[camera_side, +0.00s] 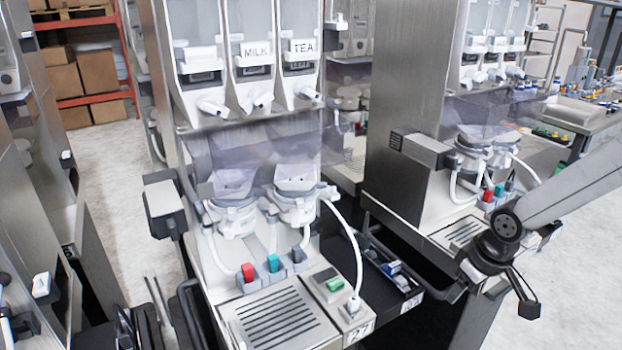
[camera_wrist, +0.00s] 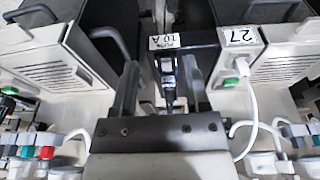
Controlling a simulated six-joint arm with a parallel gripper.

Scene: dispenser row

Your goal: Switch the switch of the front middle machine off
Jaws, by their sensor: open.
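The machine labelled 27 (camera_side: 285,325) stands in the middle of the side view. A green rocker switch (camera_side: 335,284) sits on its front panel beside a white plug and cord. A black unit (camera_wrist: 190,48) labelled "10 A" lies beside the 27 label in the wrist view. A small blue-and-white part, possibly a switch (camera_wrist: 167,66), shows on it; I cannot tell its position. My gripper (camera_side: 497,288) is at the right of the side view, apart from machine 27. In the wrist view my gripper (camera_wrist: 163,88) is open, with the black unit beyond its fingers and nothing held.
A second machine (camera_side: 410,150) stands behind on the right. A white cord (camera_wrist: 253,115) hangs near my gripper in the wrist view. Cardboard boxes (camera_side: 88,78) are on a shelf behind.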

